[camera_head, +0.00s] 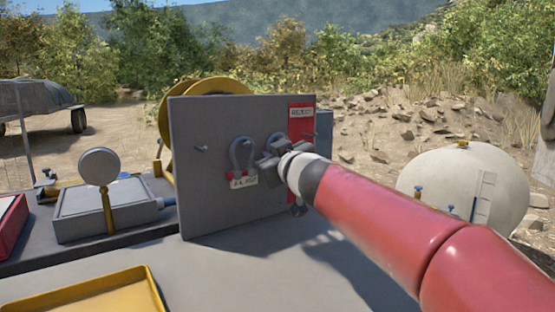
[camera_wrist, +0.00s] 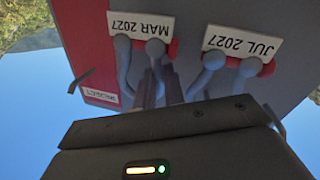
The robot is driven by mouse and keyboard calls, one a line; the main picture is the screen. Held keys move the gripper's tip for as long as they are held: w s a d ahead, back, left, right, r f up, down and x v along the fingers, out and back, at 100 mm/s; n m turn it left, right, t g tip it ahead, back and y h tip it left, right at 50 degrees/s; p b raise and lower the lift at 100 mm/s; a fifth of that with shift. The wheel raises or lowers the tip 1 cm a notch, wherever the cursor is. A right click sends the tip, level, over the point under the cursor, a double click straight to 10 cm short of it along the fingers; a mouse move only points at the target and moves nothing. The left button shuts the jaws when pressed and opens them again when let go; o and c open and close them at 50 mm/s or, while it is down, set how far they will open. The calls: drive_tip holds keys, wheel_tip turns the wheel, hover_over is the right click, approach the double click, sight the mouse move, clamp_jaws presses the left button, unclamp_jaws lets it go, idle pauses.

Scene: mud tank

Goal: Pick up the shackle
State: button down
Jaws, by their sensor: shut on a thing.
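Two grey shackles hang on an upright grey board (camera_head: 200,130). The left shackle (camera_head: 241,150) has a white tag (camera_head: 243,182) below it and is untouched. In the wrist view this shackle (camera_wrist: 205,70) has a red pin and a tag reading JUL 2027. My gripper (camera_head: 268,155) reaches the board from the right and is shut on the other shackle (camera_head: 277,139), mostly hidden behind the jaws in the head view. In the wrist view my fingers (camera_wrist: 160,88) close on this shackle (camera_wrist: 123,52), whose tag reads MAR 2027. It still appears at the board.
A red panel with a white label (camera_head: 301,112) and small pegs are on the board. A yellow reel (camera_head: 166,120) stands behind it. A yellow tray (camera_head: 90,292) and a box with a round gauge (camera_head: 99,166) are left. A white tank (camera_head: 465,185) stands right.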

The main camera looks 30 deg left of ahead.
drive_tip(key=shift+r, duration=0.1)
drive_tip(key=r+p+v, duration=0.1)
drive_tip(key=p+v, duration=0.1)
drive_tip(key=v, duration=1.6)
drive_tip(key=shift+r+p, duration=0.2)
drive_tip(key=shift+p, duration=0.15)
